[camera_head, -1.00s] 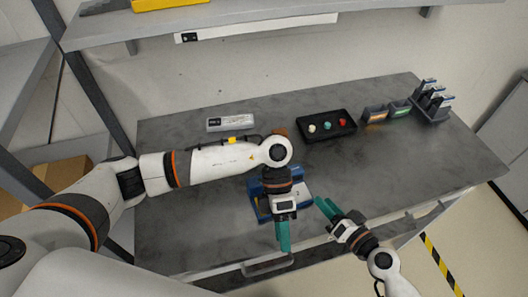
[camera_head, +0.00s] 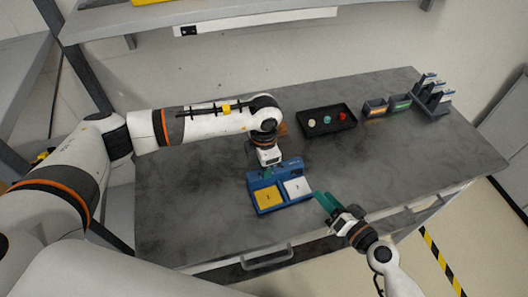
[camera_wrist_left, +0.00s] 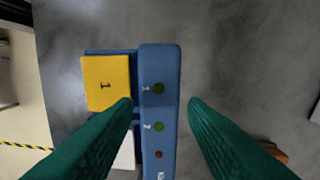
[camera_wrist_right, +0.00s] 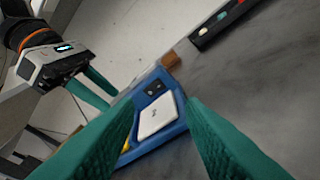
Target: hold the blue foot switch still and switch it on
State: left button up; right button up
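The blue foot switch (camera_head: 258,206) lies on the grey table near its front edge. It has a yellow pedal marked 1 (camera_head: 267,197), a white pedal marked 2 (camera_head: 298,187) and a raised bar behind them. In the left wrist view the bar (camera_wrist_left: 158,105) shows two dark green lights and a small red dot. My left gripper (camera_head: 268,174) is open, pointing down at the bar, one finger each side, with gaps; its height is unclear. My right gripper (camera_head: 319,196) is open near the switch's right side; the white pedal (camera_wrist_right: 157,117) appears between its fingers.
A black tray (camera_head: 326,132) with white, green and red buttons stands behind, with small bins (camera_head: 386,107) and a rack (camera_head: 432,98) to the right. A brown block (camera_wrist_right: 170,59) lies behind the switch. The table's right part is clear.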

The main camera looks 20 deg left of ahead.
aim_at(280, 185)
pick_arm(q)
jog(key=shift+f, duration=2.45)
jog(key=c, duration=0.8)
grip_shut()
pick_arm(e)
jog(key=shift+c, duration=0.6)
jog(key=shift+a+r, duration=0.1)
jog(key=shift+r, duration=0.05)
jog(key=shift+c, duration=1.4)
jog(key=n, duration=0.1)
jog(key=a+r+n+g, duration=0.1)
jog(key=n, duration=0.1)
jog(key=a+r+n+g+y, duration=0.1)
jog(key=shift+w+r+n, duration=0.1)
jog(key=shift+r+n, duration=0.15)
jog(key=shift+n, duration=0.15)
grip_shut()
jog(key=d+r+n+g+h, duration=0.3)
jog(key=r+n+g+h, duration=0.1)
jog(key=n, duration=1.3)
jog(key=shift+w+d+r+g+h, duration=0.35)
jog(key=shift+g+h, duration=0.45)
jog(key=shift+g, duration=0.3)
